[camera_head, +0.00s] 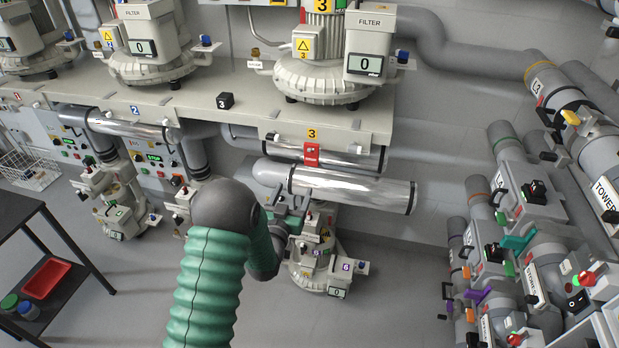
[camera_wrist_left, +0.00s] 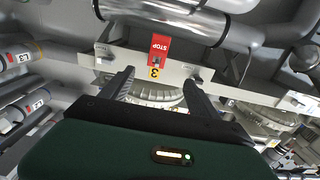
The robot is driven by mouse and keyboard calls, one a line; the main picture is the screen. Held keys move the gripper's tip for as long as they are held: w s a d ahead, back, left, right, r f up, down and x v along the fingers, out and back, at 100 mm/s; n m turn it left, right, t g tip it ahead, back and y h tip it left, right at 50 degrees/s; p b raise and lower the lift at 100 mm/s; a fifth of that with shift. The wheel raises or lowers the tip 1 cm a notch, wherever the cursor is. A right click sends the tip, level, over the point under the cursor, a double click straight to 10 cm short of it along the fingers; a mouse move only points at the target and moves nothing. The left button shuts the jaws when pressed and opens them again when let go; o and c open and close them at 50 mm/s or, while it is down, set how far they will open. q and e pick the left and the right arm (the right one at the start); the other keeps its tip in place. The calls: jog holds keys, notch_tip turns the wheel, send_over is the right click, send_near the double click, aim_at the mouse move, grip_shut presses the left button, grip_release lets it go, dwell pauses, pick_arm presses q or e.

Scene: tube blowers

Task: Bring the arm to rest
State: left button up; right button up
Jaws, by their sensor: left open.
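My left arm, with a green ribbed sleeve, reaches into the head view from the bottom. Its gripper (camera_head: 293,219) is partly hidden behind the arm's own links, near the lower blower (camera_head: 323,275) under station 3. In the left wrist view my left gripper (camera_wrist_left: 156,85) shows two dark fingers spread apart with nothing between them. Beyond the fingers are the shelf edge with a yellow 3 label (camera_wrist_left: 154,72) and a red STOP tag (camera_wrist_left: 159,48). My right gripper is in neither view.
A silver pipe (camera_head: 350,188) runs across just above the gripper. The shelf (camera_head: 235,110) carries several blowers. Pipes and valves (camera_head: 530,220) crowd the right side. A dark table (camera_head: 30,225) with a red tray (camera_head: 46,278) stands at left. Grey floor (camera_head: 130,285) is open between.

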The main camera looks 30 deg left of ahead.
pick_arm(q)
jog(key=s+d+f+g+h, duration=0.2)
jog(key=s+d+f+g, duration=0.15)
jog(key=d+g, duration=0.3)
jog(key=s+d+m+g+h, duration=0.1)
jog(key=s+d+g, duration=0.3)
jog(key=s, duration=0.8)
jog(key=s+d+f+m+g, duration=0.1)
jog(key=s+d+g, duration=0.3)
jog(key=s, duration=0.8)
jog(key=shift+s+d+h, duration=0.2)
jog(key=shift+d+h, duration=0.1)
jog(key=shift+h, duration=0.1)
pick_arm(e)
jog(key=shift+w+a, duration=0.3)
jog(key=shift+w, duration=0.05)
pick_arm(q)
jog(key=shift+d+g, duration=0.1)
jog(key=shift+g, duration=0.15)
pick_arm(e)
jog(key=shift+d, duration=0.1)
pick_arm(q)
jog(key=shift+d, duration=0.25)
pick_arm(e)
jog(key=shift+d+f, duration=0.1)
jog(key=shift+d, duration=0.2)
